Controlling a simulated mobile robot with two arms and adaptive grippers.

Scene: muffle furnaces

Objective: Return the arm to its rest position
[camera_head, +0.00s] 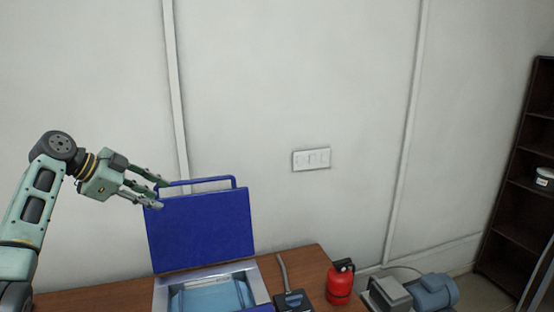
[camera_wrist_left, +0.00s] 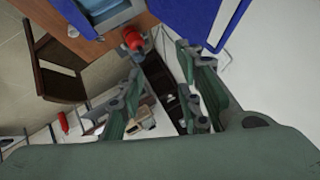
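My left gripper (camera_head: 162,194) is open, its fingers spread. It is at the upper left corner of a raised blue lid (camera_head: 202,230) with a blue handle (camera_head: 210,181) along its top. I cannot tell whether the fingertips touch the lid. The lid stands nearly upright behind an open box-like unit with a pale frame (camera_head: 160,293) and light blue inside. In the left wrist view the open gripper (camera_wrist_left: 160,98) has nothing between its fingers, and the lid (camera_wrist_left: 195,20) lies beyond them at the top. My right gripper is not in view.
The unit stands on a brown wooden table (camera_head: 100,298). To its right are a small dark device (camera_head: 293,300), a red fire extinguisher (camera_head: 340,284) and a grey-blue motor pump (camera_head: 432,292). A dark shelf (camera_head: 520,200) stands at the right.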

